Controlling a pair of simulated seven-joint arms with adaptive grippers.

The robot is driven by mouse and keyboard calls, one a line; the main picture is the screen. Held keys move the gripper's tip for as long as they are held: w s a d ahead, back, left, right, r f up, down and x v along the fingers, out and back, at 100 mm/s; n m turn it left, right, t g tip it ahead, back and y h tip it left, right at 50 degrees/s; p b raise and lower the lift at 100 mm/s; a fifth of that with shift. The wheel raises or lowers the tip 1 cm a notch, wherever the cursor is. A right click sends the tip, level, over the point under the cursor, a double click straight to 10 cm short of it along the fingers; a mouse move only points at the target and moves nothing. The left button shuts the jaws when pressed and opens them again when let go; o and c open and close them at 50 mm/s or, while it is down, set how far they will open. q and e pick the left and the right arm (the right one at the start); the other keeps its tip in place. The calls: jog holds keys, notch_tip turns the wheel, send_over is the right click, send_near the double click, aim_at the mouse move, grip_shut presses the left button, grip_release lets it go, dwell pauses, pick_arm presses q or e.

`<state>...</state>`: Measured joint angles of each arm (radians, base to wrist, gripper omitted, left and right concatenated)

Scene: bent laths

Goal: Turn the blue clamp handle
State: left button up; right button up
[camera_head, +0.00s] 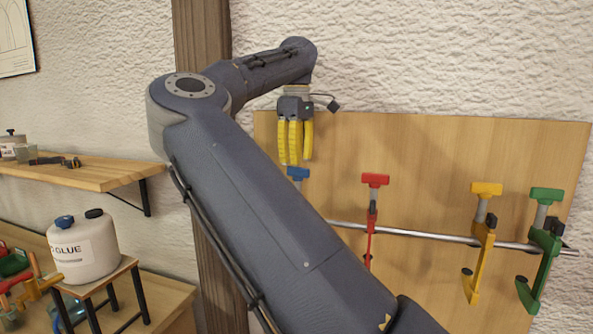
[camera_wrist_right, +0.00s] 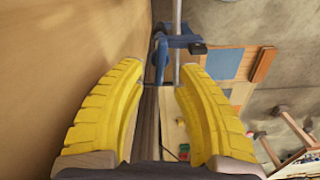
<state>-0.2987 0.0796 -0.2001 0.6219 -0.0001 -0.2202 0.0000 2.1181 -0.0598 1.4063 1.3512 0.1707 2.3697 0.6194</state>
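The blue clamp handle (camera_head: 297,173) shows just below the fingertips of my right gripper (camera_head: 296,162), in front of the wooden board. The rest of the blue clamp is hidden behind my right arm in the head view. In the right wrist view, the blue clamp (camera_wrist_right: 181,42) with its dark pad lies beyond the fingertips. The two yellow fingers of my right gripper (camera_wrist_right: 156,68) are spread apart with nothing between them. A gap seems to remain between fingers and clamp. My left gripper is not in view.
A red clamp (camera_head: 375,181), a yellow clamp (camera_head: 486,190) and a green clamp (camera_head: 545,240) hang on a metal rail (camera_head: 430,234) along the board (camera_head: 440,140). A glue jug (camera_head: 85,250) stands on a small stand at left, below a wooden shelf (camera_head: 90,172).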

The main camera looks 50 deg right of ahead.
aim_at(297, 169)
jog(key=shift+f, duration=1.7)
jog(key=shift+o, duration=0.4)
grip_shut()
